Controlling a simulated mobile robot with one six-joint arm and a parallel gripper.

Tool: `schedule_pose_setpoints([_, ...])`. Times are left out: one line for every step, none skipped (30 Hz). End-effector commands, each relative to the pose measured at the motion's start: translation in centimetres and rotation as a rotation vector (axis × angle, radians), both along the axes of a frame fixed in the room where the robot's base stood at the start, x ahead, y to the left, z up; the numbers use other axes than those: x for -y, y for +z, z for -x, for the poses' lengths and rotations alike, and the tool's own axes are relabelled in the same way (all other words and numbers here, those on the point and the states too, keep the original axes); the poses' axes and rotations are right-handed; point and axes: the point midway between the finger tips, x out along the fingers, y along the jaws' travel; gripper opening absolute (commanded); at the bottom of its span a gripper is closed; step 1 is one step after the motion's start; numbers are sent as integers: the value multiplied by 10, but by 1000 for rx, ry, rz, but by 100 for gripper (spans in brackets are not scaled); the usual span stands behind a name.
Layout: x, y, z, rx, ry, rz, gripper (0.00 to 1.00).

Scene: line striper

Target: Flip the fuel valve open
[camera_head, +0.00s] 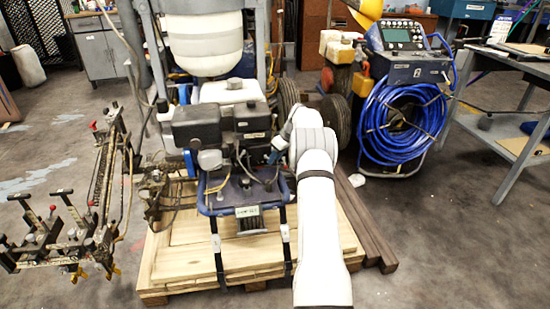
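The line striper's engine (198,125), with black housings, sits on a blue frame (228,210) above a wooden pallet. The fuel valve is too small or too hidden to pick out in this view. My white arm reaches up from the bottom, right of center, and bends toward the engine's right side. My gripper (270,154) is at the arm's far end, close to the engine's right side. It is small and partly hidden by the wrist, so its fingers are unclear. I cannot tell whether it touches anything.
Dark straps tie the frame to the pallet (190,265). Dark beams (368,225) lie along its right side. A lever assembly (75,220) stands at left. A machine with coiled blue hose (400,125) and a workbench (510,65) are at right. Floor at lower right is clear.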

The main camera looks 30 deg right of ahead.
Motion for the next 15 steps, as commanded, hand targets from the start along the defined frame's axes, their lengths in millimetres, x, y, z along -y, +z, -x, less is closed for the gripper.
schedule_pose_setpoints([0,0,0,0,0,-1,36])
schedule_pose_setpoints([0,0,0,0,0,-1,38])
schedule_pose_setpoints([0,0,0,-2,0,-1,38])
schedule_pose_setpoints([0,0,0,-2,0,-1,38])
schedule_pose_setpoints([0,0,0,-2,0,-1,38])
schedule_pose_setpoints([0,0,0,-2,0,-1,38])
schedule_pose_setpoints([0,0,0,-2,0,-2,38])
schedule_pose_setpoints([0,0,1,-2,0,-2,38])
schedule_pose_setpoints([0,0,1,-2,0,-2,38])
schedule_pose_setpoints([0,1,1,-2,0,-2,38])
schedule_pose_setpoints([1,3,1,-2,0,-1,38])
schedule_pose_setpoints([2,5,2,-2,0,-1,38])
schedule_pose_setpoints([2,8,2,-1,-1,-1,38])
schedule_pose_setpoints([3,11,3,0,-1,0,38])
schedule_pose_setpoints([5,16,4,0,-1,0,38])
